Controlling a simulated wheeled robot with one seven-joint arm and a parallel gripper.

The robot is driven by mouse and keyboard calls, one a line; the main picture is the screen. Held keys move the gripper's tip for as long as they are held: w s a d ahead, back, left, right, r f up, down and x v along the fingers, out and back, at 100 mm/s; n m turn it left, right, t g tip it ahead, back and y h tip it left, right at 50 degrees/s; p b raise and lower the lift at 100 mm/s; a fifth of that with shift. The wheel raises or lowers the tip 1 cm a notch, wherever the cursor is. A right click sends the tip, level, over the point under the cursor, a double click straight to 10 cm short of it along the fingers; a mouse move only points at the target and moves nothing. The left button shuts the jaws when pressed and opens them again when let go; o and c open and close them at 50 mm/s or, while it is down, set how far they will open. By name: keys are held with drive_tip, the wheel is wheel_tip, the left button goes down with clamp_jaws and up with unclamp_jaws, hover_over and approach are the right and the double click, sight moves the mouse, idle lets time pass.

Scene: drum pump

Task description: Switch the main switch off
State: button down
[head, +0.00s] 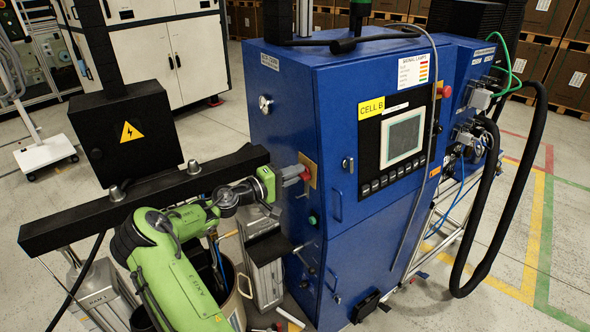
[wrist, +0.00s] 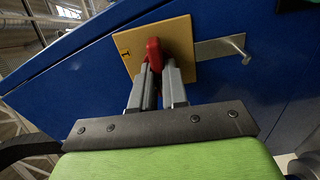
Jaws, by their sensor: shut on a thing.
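The main switch is a red handle (wrist: 154,54) on a yellow plate (wrist: 181,43) on the blue cabinet's side. In the head view, the red handle (head: 305,173) shows just beyond my fingers, with the yellow plate (head: 308,163) behind it. My gripper (wrist: 158,72) is shut on the red handle, one grey finger on each side. It also shows in the head view (head: 295,174), reaching the cabinet from the left. The fingers hide part of the handle, and its exact switch position cannot be told.
The blue cabinet (head: 285,120) carries a screen panel (head: 403,137). A metal latch (wrist: 225,49) sits right of the plate in the wrist view. A black beam (head: 140,200) and a dark electrical box (head: 125,135) stand close to my arm. Open floor lies right of the cabinet.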

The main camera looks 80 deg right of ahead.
drive_tip(key=shift+n, duration=0.4)
drive_tip(key=c, duration=1.1)
unclamp_jaws()
drive_tip(key=shift+c, duration=0.2)
drive_tip(key=shift+w+a, duration=0.1)
drive_tip(key=b+v, duration=0.1)
drive_tip(key=v, duration=1.4)
drive_tip(key=shift+w+a, duration=0.2)
drive_tip(key=shift+w, duration=0.05)
